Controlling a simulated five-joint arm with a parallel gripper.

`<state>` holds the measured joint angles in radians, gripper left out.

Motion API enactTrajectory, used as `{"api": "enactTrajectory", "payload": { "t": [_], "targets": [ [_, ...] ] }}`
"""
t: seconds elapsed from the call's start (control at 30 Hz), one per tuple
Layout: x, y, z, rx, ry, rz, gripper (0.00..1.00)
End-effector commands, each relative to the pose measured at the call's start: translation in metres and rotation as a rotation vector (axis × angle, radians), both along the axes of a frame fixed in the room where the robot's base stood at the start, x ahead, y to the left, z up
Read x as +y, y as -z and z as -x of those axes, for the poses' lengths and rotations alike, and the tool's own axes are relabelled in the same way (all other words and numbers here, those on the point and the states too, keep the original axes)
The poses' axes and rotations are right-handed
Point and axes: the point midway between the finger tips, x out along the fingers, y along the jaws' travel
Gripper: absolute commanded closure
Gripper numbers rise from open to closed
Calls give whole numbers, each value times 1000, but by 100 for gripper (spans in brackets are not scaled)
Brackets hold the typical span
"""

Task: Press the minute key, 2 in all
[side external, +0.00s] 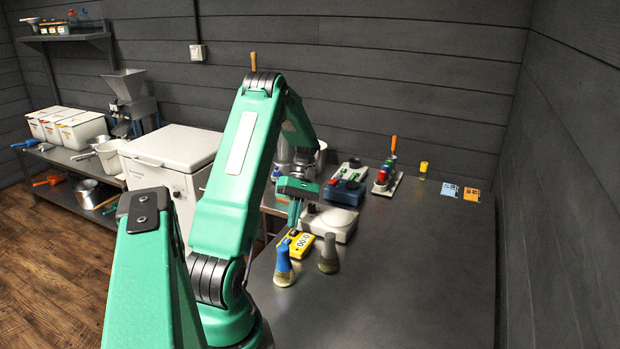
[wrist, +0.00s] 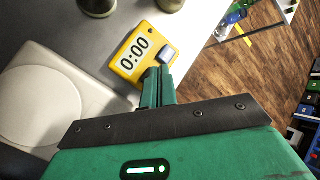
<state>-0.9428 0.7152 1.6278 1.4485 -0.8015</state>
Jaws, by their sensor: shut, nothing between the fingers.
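The yellow timer (wrist: 127,63) lies on the dark bench, and its display (wrist: 134,53) reads 0:00. A pale grey key (wrist: 169,53) shows on its face beside the display, but I cannot read any label on it. The timer also shows in the side view (side external: 301,246), beside the scale. My gripper (wrist: 157,74) is shut and empty. In the wrist view its fingertips overlap the timer's near edge, close to the grey key, and may hide part of the face. I cannot tell whether they touch it.
A scale with a round plate (wrist: 40,95) sits close beside the timer. A blue-topped flask (side external: 284,266) and a dark flask (side external: 329,256) stand in front of it. The bench (side external: 420,280) is clear at right.

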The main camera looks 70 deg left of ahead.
Motion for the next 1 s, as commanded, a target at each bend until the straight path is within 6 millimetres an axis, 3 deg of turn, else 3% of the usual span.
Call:
{"api": "enactTrajectory", "payload": {
  "t": [1.0],
  "targets": [
    [0, 9, 0, 1, 0, 0, 100]
  ]
}}
